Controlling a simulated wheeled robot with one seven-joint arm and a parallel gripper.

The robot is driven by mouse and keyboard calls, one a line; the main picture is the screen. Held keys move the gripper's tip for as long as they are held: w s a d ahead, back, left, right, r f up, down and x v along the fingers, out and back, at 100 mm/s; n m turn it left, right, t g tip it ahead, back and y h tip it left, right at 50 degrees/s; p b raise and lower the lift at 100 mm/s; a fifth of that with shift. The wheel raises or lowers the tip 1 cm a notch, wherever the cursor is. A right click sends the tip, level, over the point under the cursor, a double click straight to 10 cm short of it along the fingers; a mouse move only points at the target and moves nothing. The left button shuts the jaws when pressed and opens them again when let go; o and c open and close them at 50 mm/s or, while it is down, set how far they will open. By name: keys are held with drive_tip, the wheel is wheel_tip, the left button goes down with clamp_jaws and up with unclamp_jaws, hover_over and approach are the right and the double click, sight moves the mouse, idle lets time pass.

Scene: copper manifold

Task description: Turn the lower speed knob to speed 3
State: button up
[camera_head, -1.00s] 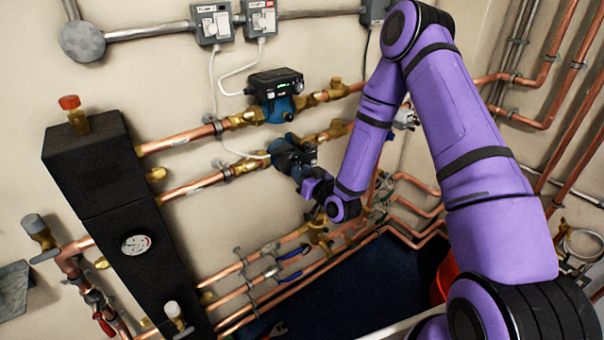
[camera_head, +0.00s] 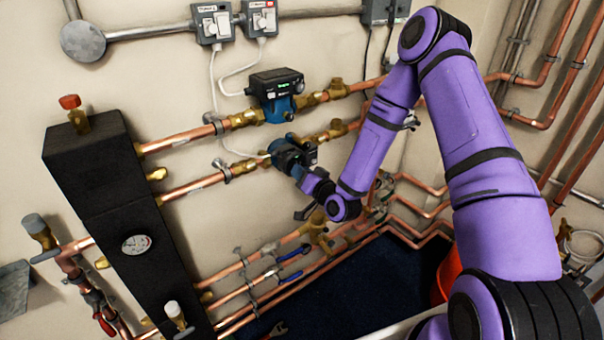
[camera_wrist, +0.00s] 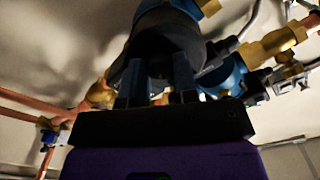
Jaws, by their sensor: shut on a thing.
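The lower pump (camera_head: 284,152), blue and black, sits on the lower copper pipe run left of my gripper. My gripper (camera_head: 304,174) is at its front in the head view. In the wrist view, the two fingers of my gripper (camera_wrist: 157,84) stand either side of the dark lower speed knob (camera_wrist: 159,68) and are shut on it. The pump's dark round body (camera_wrist: 166,35) is right behind. The knob's markings and setting are hidden in both views.
An upper pump (camera_head: 276,85) with a lit green display is mounted just above. Brass valves (camera_head: 337,128) flank the pumps. A tall black manifold block (camera_head: 110,210) stands left. More copper pipes (camera_head: 270,275) run below, and a red bucket (camera_head: 447,275) is at right.

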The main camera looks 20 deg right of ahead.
drive_tip(key=o, duration=0.9)
drive_tip(key=shift+o, duration=0.2)
drive_tip(key=shift+s, duration=0.15)
drive_tip(key=v, duration=1)
drive_tip(key=shift+s+d, duration=0.15)
drive_tip(key=shift+s, duration=0.15)
drive_tip(key=shift+w, duration=0.1)
